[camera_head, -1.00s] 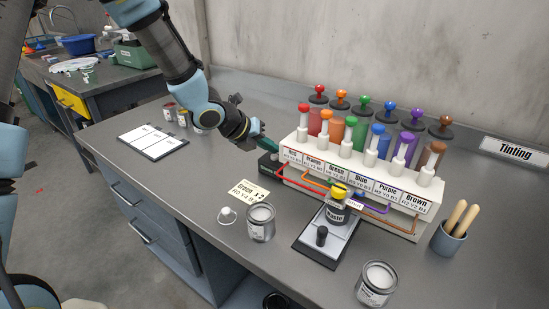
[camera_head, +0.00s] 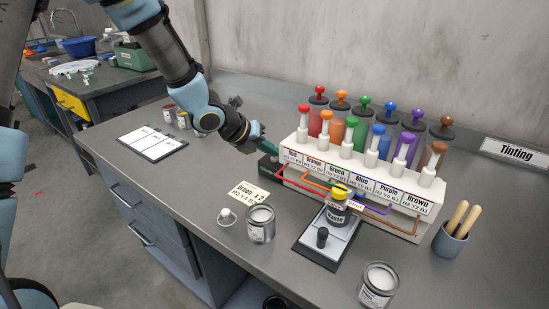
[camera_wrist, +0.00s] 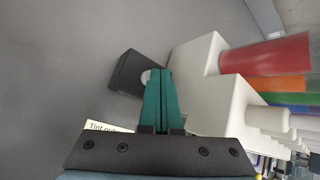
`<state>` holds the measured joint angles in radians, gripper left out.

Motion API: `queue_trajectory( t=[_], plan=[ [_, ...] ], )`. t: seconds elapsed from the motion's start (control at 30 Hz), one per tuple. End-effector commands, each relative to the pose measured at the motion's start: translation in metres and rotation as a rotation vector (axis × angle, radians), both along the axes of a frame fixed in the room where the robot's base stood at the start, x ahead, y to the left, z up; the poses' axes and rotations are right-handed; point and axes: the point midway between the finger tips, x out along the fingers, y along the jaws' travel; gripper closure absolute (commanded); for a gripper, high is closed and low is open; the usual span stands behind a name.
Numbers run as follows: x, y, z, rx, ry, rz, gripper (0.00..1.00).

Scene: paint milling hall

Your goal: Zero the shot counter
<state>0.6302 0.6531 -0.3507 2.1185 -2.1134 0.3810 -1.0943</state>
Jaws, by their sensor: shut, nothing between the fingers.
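The shot counter appears to be the small black box (camera_head: 268,167) at the left end of the white tint dispenser (camera_head: 362,181). In the wrist view the black box (camera_wrist: 131,75) has a pale round button (camera_wrist: 146,76), partly hidden by my fingers. My gripper (camera_head: 272,151) is shut and empty, its teal fingers pointing down at the box. In the wrist view the fingertips (camera_wrist: 160,72) lie right beside the button, overlapping its edge. I cannot tell whether they touch it. The counter's display is not readable.
A card reading "Green x2" (camera_head: 249,194) lies in front of the box. A clipboard (camera_head: 152,143) lies left.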

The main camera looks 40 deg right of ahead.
Motion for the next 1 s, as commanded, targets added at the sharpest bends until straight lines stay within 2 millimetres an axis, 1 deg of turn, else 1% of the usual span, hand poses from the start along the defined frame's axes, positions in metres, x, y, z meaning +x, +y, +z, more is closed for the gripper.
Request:
queue_trajectory(
  t=[0.23, 0.53, 0.9, 1.0],
  plan=[
    [0.000, 0.000, -0.003, 0.001, 0.000, -0.001, 1.00],
    [0.000, 0.000, -0.003, 0.001, 0.000, -0.001, 1.00],
    [0.000, 0.000, 0.014, 0.001, 0.000, 0.000, 1.00],
    [0.000, 0.000, 0.015, 0.001, 0.000, -0.001, 1.00]
  ],
)
